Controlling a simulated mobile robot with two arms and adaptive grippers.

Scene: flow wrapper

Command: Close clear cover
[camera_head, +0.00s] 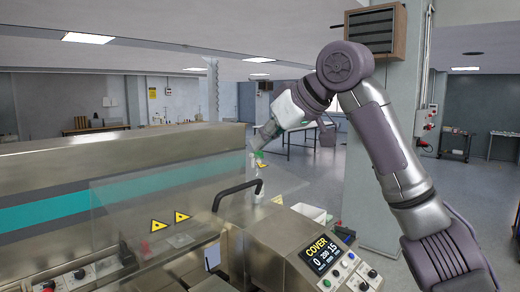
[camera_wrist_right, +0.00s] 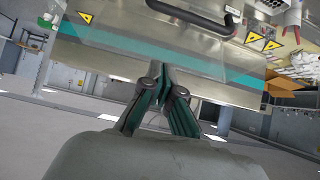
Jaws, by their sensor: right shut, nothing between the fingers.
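The clear cover (camera_head: 130,205) is a see-through panel with yellow warning triangles on the flow wrapper. It stands tilted in the head view, its exact angle hard to tell. It also shows in the right wrist view (camera_wrist_right: 190,58). A black bar handle (camera_head: 236,189) is in front of it, and shows at the top of the wrist view (camera_wrist_right: 190,14). My right gripper (camera_head: 255,150) is at the cover's far right end, above and beyond the handle. In the wrist view its fingers (camera_wrist_right: 170,72) are shut and empty, overlapping the cover; contact cannot be told. My left gripper is not in view.
The control panel's screen (camera_head: 321,251) reads "COVER", with several buttons beside it. The machine's long metal housing (camera_head: 120,155) with a teal stripe runs behind the cover. A grey pillar (camera_head: 385,150) stands behind my right arm. Open floor lies to the right.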

